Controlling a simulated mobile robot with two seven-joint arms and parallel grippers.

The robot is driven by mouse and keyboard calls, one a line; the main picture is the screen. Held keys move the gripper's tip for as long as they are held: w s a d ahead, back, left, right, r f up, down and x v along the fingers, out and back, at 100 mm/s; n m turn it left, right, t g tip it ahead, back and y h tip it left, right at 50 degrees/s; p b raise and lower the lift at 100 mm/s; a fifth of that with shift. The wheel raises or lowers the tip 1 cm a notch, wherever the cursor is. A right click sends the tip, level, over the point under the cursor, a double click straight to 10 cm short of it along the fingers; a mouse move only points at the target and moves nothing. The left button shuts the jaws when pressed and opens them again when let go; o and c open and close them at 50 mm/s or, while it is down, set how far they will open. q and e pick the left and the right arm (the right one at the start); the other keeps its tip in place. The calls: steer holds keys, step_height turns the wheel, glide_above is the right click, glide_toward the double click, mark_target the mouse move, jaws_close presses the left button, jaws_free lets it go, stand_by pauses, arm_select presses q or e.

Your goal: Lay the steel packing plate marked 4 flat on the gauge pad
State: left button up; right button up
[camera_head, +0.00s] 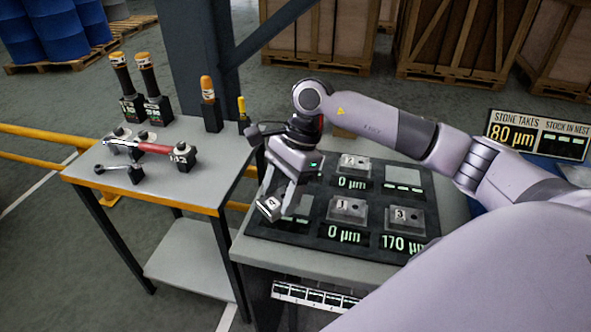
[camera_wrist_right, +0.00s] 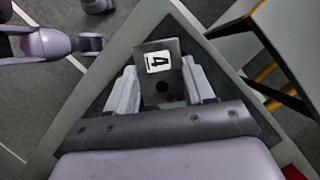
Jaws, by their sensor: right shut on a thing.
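My right gripper (camera_head: 283,196) is shut on the steel packing plate marked 4 (camera_head: 269,207). It holds the plate tilted above the left front part of the dark panel. In the right wrist view the plate (camera_wrist_right: 161,72) sits between the two fingers (camera_wrist_right: 165,88), its white label and a dark hole facing the camera. The dark panel (camera_head: 309,206) has several stations with lit readouts. The left front station shows dashes (camera_head: 290,224) and is partly hidden by the gripper and plate. I cannot tell which surface is the gauge pad. My left gripper is not seen.
Other steel plates (camera_head: 404,216) sit on the panel, with readouts of 0 and 170 µm. The right rear station (camera_head: 404,181) shows dashes. A sign (camera_head: 537,135) reads 80 µm. A side table (camera_head: 205,160) at left holds tools and orange-topped handles.

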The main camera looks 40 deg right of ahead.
mark_target(285, 187)
steer(key=d+m+t, duration=0.1)
steer(key=m, duration=0.1)
steer(key=w+d+m+t, duration=0.1)
steer(key=m, duration=0.2)
steer(key=d+r+m, duration=0.1)
steer(key=m, duration=0.1)
steer(key=shift+w+d+t+h, duration=0.1)
steer(key=shift+w+t+h, duration=0.2)
steer(key=shift+t+h, duration=0.1)
steer(key=shift+w+d+r+m+t+h, duration=0.15)
steer(key=shift+d+m, duration=0.15)
steer(key=shift+m, duration=0.35)
steer(key=shift+w+d+r+m+t+h, duration=0.1)
steer(key=shift+d+m+t, duration=0.15)
steer(key=shift+m, duration=0.35)
steer(key=shift+w+d+r+m+t+h, duration=0.15)
steer(key=shift+d+m, duration=0.2)
steer(key=shift+m, duration=0.3)
steer(key=shift+f, duration=0.1)
steer(key=shift+f+b, duration=0.2)
steer(key=shift+b, duration=0.4)
steer(key=shift+f+b, duration=1.7)
steer(key=shift+f, duration=0.35)
steer(key=shift+f+b, duration=0.4)
steer(key=shift+b, duration=0.2)
steer(key=shift+f+b, duration=0.3)
steer(key=shift+f, duration=0.05)
